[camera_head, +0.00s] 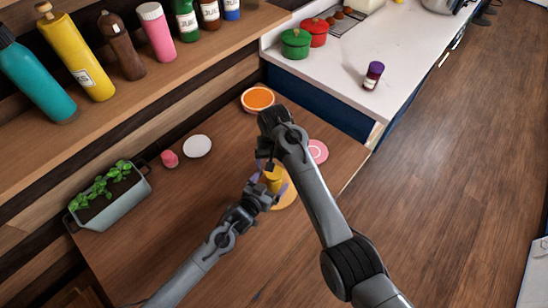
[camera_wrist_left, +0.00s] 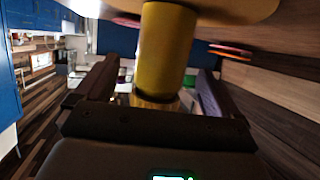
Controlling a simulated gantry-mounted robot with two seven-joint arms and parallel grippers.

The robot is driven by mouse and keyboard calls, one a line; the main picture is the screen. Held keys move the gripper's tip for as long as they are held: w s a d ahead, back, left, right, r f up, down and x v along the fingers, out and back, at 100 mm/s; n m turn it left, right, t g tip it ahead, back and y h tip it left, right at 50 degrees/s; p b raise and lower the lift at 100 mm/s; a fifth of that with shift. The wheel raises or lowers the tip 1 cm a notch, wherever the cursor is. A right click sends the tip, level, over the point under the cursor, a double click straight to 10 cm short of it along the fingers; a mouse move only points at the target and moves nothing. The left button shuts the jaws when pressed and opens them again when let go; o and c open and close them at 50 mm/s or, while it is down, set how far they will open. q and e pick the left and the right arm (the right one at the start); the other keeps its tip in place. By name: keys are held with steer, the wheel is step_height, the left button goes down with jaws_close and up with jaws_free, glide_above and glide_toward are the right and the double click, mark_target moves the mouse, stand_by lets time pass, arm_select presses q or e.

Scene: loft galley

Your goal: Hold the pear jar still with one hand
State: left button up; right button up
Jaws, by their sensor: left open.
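The yellow pear jar (camera_head: 273,180) stands on a round tan board (camera_head: 287,198) on the wooden table. My left gripper (camera_head: 268,190) is open, with its fingers around the jar. In the left wrist view the yellow jar (camera_wrist_left: 166,45) with a gold-coloured band at its end is between the two spread fingers of the left gripper (camera_wrist_left: 155,82), with gaps at both sides. My right gripper (camera_head: 266,160) is over the jar's top, pointing down. Its own arm hides most of its fingers, so its opening is unclear.
A pink round coaster (camera_head: 318,151) lies right of the jar. An orange dish (camera_head: 257,99), a white disc (camera_head: 197,146) and a small pink item (camera_head: 170,158) are farther back. A planter (camera_head: 113,202) stands at the left. The table's front left is clear.

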arm_select(q)
steer(key=p+v, duration=0.1)
steer(key=v, duration=0.7)
steer(key=shift+s+a+r, duration=0.1)
steer(key=shift+a, duration=0.05)
steer(key=shift+c, duration=0.5)
arm_select(e)
steer(key=shift+r, duration=0.8)
